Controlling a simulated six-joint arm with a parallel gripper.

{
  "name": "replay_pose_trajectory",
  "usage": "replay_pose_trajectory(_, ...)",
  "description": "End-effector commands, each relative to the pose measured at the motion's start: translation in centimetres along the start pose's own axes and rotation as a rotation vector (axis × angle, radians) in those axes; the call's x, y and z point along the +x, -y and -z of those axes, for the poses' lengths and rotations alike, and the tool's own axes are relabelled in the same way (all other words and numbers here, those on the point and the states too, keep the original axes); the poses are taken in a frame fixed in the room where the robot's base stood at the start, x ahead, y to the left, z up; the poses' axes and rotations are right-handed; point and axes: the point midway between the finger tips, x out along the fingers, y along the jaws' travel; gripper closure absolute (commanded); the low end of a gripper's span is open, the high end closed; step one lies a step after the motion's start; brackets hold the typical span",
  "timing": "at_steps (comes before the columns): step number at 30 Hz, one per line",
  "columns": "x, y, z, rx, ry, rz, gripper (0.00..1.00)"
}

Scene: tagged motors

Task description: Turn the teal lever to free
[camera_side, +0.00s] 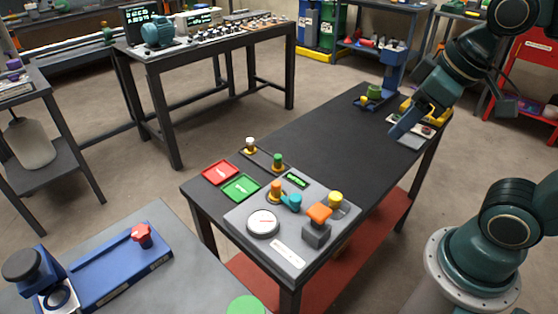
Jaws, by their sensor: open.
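The teal lever (291,202) is a small teal handle on the grey control panel (274,242), at the near end of the black-topped bench. Its exact angle and any position marks are too small to read. My gripper (404,131) is at the far right end of the bench, above a small light plate, well away from the lever. It is open, with blue fingers pointing down and left, and I see nothing between them.
Around the lever are an orange knob (276,190), a yellow button (335,199), an orange-topped grey block (317,226), a round dial (263,223) and a small green display (297,181). Red (221,172) and green (241,188) trays lie left. The bench's middle (330,140) is clear.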

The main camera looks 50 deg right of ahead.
Motion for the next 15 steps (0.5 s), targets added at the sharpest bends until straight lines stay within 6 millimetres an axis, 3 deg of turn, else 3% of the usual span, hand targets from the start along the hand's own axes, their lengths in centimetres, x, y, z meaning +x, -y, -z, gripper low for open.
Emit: replay_pose_trajectory(15, 5.4, 1.2, 6.7, -0.431, 0.174, 0.077, 0.50)
